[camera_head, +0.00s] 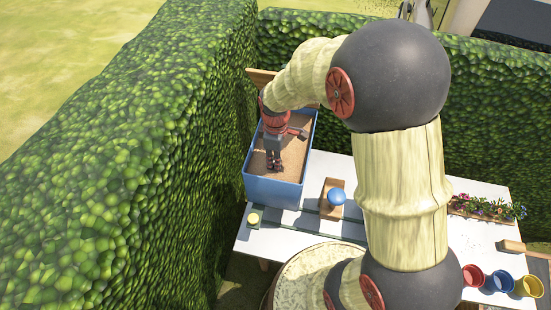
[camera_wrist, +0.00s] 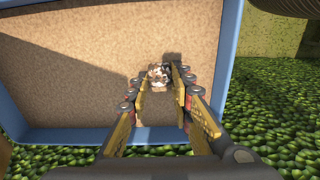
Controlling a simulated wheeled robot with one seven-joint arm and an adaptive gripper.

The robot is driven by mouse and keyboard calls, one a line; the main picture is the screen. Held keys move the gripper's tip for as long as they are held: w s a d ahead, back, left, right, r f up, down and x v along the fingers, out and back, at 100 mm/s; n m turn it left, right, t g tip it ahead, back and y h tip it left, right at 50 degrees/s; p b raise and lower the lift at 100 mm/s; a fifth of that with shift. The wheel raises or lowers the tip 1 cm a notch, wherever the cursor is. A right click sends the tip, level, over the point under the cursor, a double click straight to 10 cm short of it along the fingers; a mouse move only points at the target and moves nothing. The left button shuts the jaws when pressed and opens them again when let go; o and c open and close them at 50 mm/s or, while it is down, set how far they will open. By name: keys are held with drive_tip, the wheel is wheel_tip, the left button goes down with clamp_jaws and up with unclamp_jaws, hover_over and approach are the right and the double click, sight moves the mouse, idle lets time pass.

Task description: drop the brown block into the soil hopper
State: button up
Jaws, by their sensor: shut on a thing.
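The soil hopper (camera_head: 272,191) is a blue-walled box with brown soil inside, at the back left of the white table. Its blue rim (camera_wrist: 235,60) and soil also fill much of the wrist view. My gripper (camera_head: 273,166) points down over the soil, within the hopper's walls in the head view. In the wrist view my gripper (camera_wrist: 161,88) is shut on a small speckled brown and white lump, the brown block (camera_wrist: 159,75), at the fingertips. The block is not distinct in the head view. Its height above the soil is hard to tell.
A tall hedge (camera_head: 140,150) stands close along the hopper's left, with more hedge behind. On the white table (camera_head: 470,235) are a blue knob on a wooden base (camera_head: 335,197), a yellow disc (camera_head: 254,217), a flower row (camera_head: 487,208) and red, blue and yellow cups (camera_head: 503,281).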

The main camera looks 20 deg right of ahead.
drive_tip(key=shift+f, duration=0.1)
drive_tip(key=o, duration=0.9)
drive_tip(key=shift+c, duration=0.2)
drive_tip(key=shift+o, duration=0.3)
wheel_tip(320, 180, up, 13)
drive_tip(key=s+r+m+t, duration=0.2)
drive_tip(key=s+r+m, duration=0.3)
drive_tip(key=s, duration=0.4)
drive_tip(key=s+r+m+t, duration=0.3)
drive_tip(key=s+r+m, duration=0.3)
drive_tip(key=s+r, duration=0.1)
drive_tip(key=shift+s+r+t, duration=0.3)
drive_tip(key=shift+s, duration=0.6)
drive_tip(key=shift+d, duration=0.1)
